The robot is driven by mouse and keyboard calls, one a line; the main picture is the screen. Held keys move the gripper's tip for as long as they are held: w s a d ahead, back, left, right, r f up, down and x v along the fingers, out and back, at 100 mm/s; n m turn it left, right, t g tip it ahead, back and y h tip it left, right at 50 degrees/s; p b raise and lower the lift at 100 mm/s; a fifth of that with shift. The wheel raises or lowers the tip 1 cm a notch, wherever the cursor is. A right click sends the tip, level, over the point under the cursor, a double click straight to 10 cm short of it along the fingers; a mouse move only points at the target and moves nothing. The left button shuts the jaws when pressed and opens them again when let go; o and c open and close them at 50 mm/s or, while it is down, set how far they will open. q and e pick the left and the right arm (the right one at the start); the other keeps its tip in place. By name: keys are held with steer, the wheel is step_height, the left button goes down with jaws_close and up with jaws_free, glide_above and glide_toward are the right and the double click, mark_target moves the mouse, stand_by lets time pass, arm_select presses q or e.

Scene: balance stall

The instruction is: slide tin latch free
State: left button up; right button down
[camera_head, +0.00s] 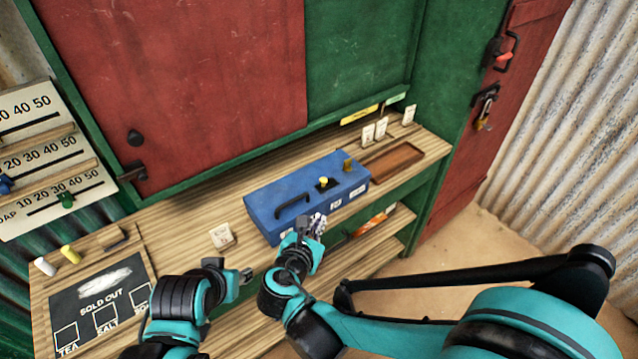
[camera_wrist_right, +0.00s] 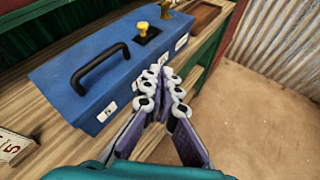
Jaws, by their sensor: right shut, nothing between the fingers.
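The blue tin (camera_head: 270,203) stands on the wooden counter with a black handle (camera_head: 292,203) on its lid. A yellow knob (camera_head: 323,181) sits on a dark plate on the lid; it also shows in the right wrist view (camera_wrist_right: 144,28). A brass piece (camera_head: 348,164) stands at the tin's right end. My right gripper (camera_head: 318,222) is shut and empty at the tin's front side, below the lid's edge. In the right wrist view its fingertips (camera_wrist_right: 162,84) are together beside the tin's front face; contact is unclear. My left gripper (camera_head: 240,277) is at the counter's front, fingers unclear.
A brown wooden tray (camera_head: 392,162) lies right of the tin, with small white cards (camera_head: 375,130) behind it. A numbered card (camera_head: 222,236) lies to the left. A "SOLD OUT" board (camera_head: 98,300) is at front left. A lower shelf (camera_head: 385,235) runs under the counter.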

steer(key=a+n, duration=0.1)
steer(key=a+r+n+t, duration=0.1)
steer(key=a+n, duration=0.1)
steer(key=shift+s, duration=0.15)
steer(key=shift+f, duration=0.1)
steer(key=b, duration=0.4)
glide_toward(322, 184)
steer(key=x, duration=0.5)
steer(key=shift+d+f, duration=0.1)
steer(key=shift+f, duration=0.25)
steer(key=shift+w+d, duration=0.15)
steer(key=shift+w, duration=0.55)
steer(key=shift+r, duration=0.1)
